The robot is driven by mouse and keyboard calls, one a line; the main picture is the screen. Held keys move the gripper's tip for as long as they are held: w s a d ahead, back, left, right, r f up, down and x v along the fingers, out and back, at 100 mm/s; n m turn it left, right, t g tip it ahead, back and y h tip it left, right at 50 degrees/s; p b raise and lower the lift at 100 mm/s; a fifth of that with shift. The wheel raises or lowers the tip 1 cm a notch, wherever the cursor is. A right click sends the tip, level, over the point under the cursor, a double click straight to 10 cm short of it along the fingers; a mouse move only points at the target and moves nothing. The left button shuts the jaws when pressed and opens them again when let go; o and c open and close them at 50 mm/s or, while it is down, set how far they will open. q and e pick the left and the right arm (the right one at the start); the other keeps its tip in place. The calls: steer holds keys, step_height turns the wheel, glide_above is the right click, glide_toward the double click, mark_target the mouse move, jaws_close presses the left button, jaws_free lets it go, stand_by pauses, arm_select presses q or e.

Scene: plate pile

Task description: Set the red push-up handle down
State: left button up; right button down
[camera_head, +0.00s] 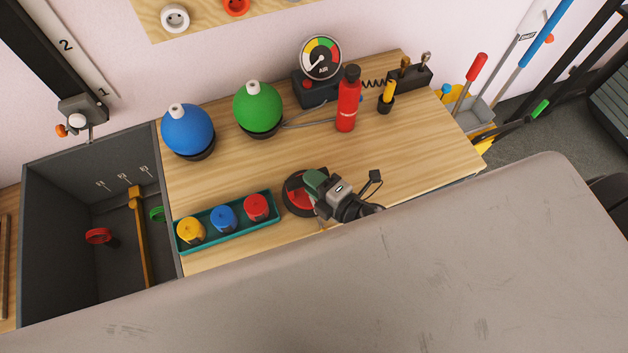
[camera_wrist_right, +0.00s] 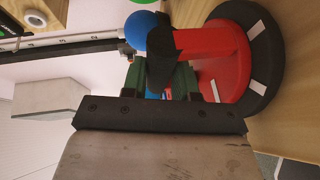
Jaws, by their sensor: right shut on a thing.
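The red push-up handle (camera_head: 299,199) has a round black base with white marks. It is at the front middle of the wooden table (camera_head: 405,150), just right of the teal tray. My right gripper (camera_head: 317,185) is over it and hides part of it. In the right wrist view the red handle (camera_wrist_right: 222,62) stretches from its black base to a dark grip, and the green fingers of my right gripper (camera_wrist_right: 161,80) are shut on that grip. The base is close to the wood; I cannot tell whether it touches. My left gripper is not in view.
The teal tray (camera_head: 232,237) holds yellow, blue and red pieces. Behind stand a blue ball (camera_head: 188,133), a green ball (camera_head: 258,107), a red bottle (camera_head: 347,105) and an air gauge (camera_head: 321,57). A dark bin (camera_head: 60,190) is at left.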

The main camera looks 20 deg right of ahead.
steer(key=c, duration=0.9)
jaws_free()
steer(key=shift+f, duration=0.1)
steer(key=shift+o, duration=0.2)
steer(key=shift+s+r, duration=0.1)
steer(key=shift+r, duration=0.1)
steer(key=b+v, duration=0.1)
steer(key=v, duration=1.1)
steer(key=shift+f, duration=0.1)
